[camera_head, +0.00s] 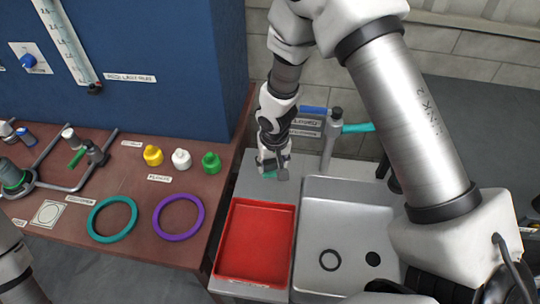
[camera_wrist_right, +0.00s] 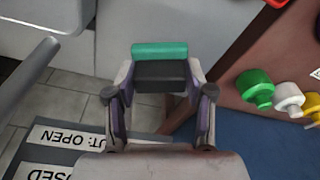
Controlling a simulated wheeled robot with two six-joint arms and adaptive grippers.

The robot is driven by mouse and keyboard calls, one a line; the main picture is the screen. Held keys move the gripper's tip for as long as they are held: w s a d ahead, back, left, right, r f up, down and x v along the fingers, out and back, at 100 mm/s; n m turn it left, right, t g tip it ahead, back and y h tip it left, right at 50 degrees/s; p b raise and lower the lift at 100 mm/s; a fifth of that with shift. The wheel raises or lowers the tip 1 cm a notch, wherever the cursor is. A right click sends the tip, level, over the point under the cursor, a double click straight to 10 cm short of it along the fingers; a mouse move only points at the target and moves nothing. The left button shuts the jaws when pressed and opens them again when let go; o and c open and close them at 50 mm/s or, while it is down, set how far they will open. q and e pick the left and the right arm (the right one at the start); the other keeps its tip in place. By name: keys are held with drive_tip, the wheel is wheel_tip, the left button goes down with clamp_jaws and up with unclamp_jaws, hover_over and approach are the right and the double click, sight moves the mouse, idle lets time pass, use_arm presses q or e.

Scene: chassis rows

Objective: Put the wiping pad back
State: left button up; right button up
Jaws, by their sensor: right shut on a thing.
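My right gripper (camera_head: 273,166) is above the grey counter, behind the red tray. In the right wrist view, its two fingers (camera_wrist_right: 160,88) are shut on the wiping pad (camera_wrist_right: 161,66), a small block with a green layer and a dark grey layer. In the head view the pad (camera_head: 282,174) is mostly hidden, with only a small dark and green bit showing at the fingertips. The red tray (camera_head: 294,228) in front of the gripper looks empty. My left gripper is out of view.
A metal sink (camera_head: 346,190) is right of the tray, with a tap (camera_head: 332,135) behind it. Yellow (camera_head: 153,155), white (camera_head: 181,158) and green (camera_head: 211,161) knobs, a teal ring (camera_head: 91,222) and a purple ring (camera_head: 156,222) are on the brown bench. A blue cabinet (camera_head: 180,60) stands behind.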

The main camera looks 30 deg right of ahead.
sight(270, 170)
drive_tip(key=shift+w+a+r+p, duration=0.15)
drive_tip(key=shift+w+a+p, duration=0.05)
drive_tip(key=shift+w+p, duration=0.3)
wheel_tip(270, 170, down, 4)
drive_tip(key=shift+s+f+b, duration=0.1)
drive_tip(key=shift+s+b, duration=0.05)
drive_tip(key=shift+b, duration=1.05)
drive_tip(key=shift+f, duration=0.15)
drive_tip(key=o, duration=1.1)
drive_tip(key=shift+o, duration=0.6)
